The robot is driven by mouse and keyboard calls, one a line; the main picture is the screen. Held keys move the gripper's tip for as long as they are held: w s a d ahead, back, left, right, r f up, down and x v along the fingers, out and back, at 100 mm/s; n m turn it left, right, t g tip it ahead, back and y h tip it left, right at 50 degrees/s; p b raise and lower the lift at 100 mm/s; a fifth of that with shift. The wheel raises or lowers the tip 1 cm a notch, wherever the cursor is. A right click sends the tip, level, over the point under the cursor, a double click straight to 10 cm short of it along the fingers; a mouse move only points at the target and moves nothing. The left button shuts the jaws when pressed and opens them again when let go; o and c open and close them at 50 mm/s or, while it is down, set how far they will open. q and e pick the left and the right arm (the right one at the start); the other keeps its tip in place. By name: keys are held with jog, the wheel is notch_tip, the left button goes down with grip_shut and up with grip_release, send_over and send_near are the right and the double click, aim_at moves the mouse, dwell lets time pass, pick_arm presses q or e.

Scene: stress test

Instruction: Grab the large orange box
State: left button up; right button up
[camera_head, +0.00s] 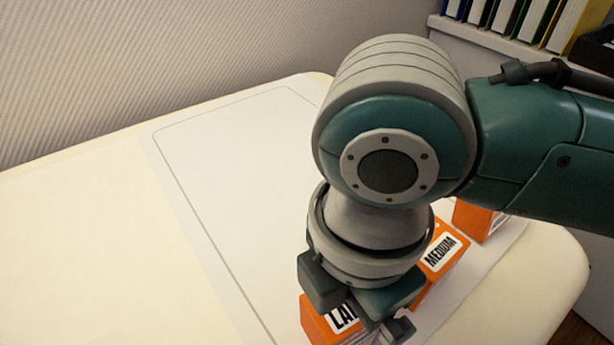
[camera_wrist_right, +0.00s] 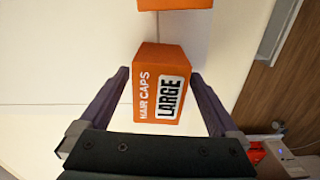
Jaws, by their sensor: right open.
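The large orange box (camera_head: 317,322) stands near the front of the table, its label partly hidden by my right gripper. The right wrist view shows it whole (camera_wrist_right: 146,98), with "HAIR CAPS" and "LARGE" on its face. My right gripper (camera_wrist_right: 160,90) is open, with one finger on each side of the box. Contact between fingers and box cannot be told. In the head view my right gripper (camera_head: 385,325) is over the box, its fingertips mostly hidden. My left gripper is not in view.
An orange box marked "MEDIUM" (camera_head: 440,262) stands just behind and right of the large one. Another orange box (camera_head: 478,220) is farther back, partly behind my arm. The left of the table (camera_head: 90,240) is clear. A binder shelf (camera_head: 500,40) is at the back right.

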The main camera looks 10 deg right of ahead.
jog(key=shift+f, duration=0.5)
jog(key=c, duration=1.4)
